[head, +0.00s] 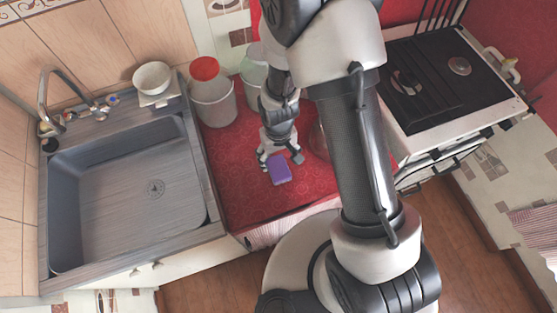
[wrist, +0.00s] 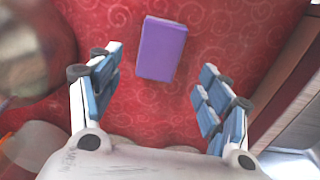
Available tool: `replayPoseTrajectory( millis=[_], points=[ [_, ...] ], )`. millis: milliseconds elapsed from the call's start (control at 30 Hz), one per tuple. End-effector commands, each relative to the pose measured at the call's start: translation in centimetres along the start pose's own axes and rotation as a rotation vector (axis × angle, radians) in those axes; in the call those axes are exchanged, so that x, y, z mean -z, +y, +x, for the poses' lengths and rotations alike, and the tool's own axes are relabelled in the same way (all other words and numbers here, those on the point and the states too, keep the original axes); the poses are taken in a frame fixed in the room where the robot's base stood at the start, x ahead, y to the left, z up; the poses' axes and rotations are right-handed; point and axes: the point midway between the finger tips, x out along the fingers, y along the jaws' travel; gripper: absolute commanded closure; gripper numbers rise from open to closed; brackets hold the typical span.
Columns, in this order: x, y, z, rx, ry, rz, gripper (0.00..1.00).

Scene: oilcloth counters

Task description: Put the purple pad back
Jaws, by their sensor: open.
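The purple pad (head: 280,170) lies flat on the red patterned counter cloth (head: 240,205), near the counter's front part. In the wrist view the purple pad (wrist: 161,49) lies ahead of the fingertips, a little left of centre and slightly tilted. My gripper (head: 279,156) is over the cloth just behind the pad in the head view. In the wrist view my gripper (wrist: 158,70) has its fingers spread wide with nothing between them but red cloth below. I cannot tell how high it is above the cloth.
A grey sink (head: 130,195) is at the left, with a white bowl (head: 152,77) behind it. A pale canister with a red top (head: 213,102) and another container (head: 254,72) stand at the back. A stove (head: 450,80) is at the right. Cloth left of the pad is clear.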

Motion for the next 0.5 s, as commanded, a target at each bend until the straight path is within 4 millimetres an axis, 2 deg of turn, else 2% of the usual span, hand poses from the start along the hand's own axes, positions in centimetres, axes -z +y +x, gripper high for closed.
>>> replayPoseTrajectory(
  millis=[33,200,500],
  points=[
    [0.1,0.0,-1.3,0.000,0.004,0.000,0.29],
    [0.1,0.0,-3.2,0.000,0.002,0.000,0.29],
    [0.2,0.2,-4.6,0.000,0.009,0.004,0.29]
  ],
)
